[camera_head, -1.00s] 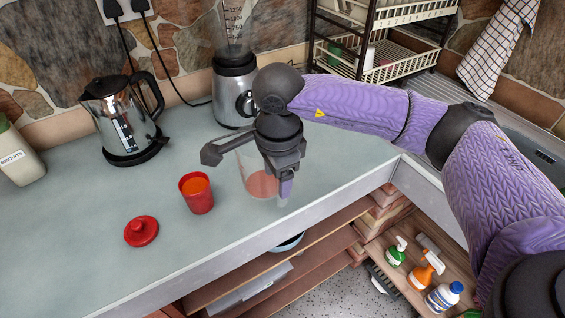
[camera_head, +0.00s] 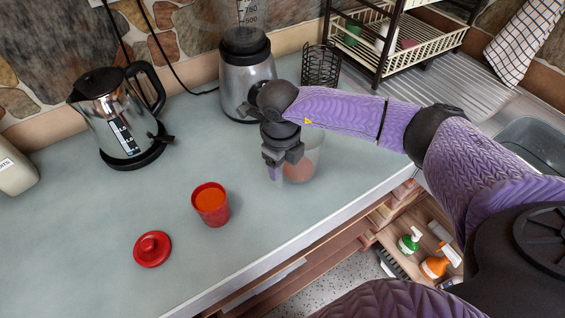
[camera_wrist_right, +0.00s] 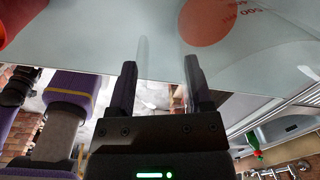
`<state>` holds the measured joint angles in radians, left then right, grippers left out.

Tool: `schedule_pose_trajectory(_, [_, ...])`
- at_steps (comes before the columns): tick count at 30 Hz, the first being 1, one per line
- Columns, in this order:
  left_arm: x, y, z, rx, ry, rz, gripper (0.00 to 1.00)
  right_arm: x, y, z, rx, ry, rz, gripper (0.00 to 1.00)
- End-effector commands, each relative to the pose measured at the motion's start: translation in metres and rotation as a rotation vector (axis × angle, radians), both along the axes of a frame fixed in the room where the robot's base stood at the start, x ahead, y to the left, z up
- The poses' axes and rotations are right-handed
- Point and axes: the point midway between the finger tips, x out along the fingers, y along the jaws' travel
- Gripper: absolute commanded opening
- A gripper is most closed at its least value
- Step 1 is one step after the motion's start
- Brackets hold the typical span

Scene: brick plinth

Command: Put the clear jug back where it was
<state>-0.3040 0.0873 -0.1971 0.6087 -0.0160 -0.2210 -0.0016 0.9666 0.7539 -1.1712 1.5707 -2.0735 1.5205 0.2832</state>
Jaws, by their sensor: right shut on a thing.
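The clear jug (camera_head: 310,158) with some orange-red liquid in its bottom is at the counter's front part, right of the red cup, and looks upright. My right gripper (camera_head: 275,171) points down at the jug's left side and is shut on it. In the right wrist view the fingers (camera_wrist_right: 158,88) are on either side of a thin clear part, and the jug's orange-red contents (camera_wrist_right: 207,20) show beyond them. I cannot tell whether the jug touches the counter. My left gripper is not in view.
A red cup (camera_head: 210,205) of orange liquid and a red lid (camera_head: 152,249) are on the counter's left front. A kettle (camera_head: 120,118), blender (camera_head: 247,82), black wire holder (camera_head: 321,66) and dish rack (camera_head: 432,42) stand behind. The counter right of the jug is free.

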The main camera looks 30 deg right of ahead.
Motion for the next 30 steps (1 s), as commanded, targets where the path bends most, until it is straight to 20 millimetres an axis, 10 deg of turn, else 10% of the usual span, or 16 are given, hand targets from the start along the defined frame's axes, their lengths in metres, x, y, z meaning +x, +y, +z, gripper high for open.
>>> schedule_pose_trajectory(10, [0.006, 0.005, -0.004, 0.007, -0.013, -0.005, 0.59, 0.000, 0.000, -0.009, 0.000, -0.001, 0.002, 0.00])
schedule_pose_trajectory(11, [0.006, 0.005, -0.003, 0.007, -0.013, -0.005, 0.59, 0.000, 0.000, -0.009, 0.000, 0.000, 0.002, 0.69])
schedule_pose_trajectory(15, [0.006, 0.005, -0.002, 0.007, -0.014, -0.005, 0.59, 0.000, 0.000, -0.008, 0.000, 0.000, 0.002, 0.99])
schedule_pose_trajectory(23, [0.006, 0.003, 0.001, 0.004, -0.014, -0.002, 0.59, 0.000, 0.000, -0.003, 0.000, -0.001, 0.002, 1.00])
schedule_pose_trajectory(30, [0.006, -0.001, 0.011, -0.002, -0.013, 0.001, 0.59, -0.001, 0.003, 0.055, 0.001, -0.006, 0.002, 1.00])
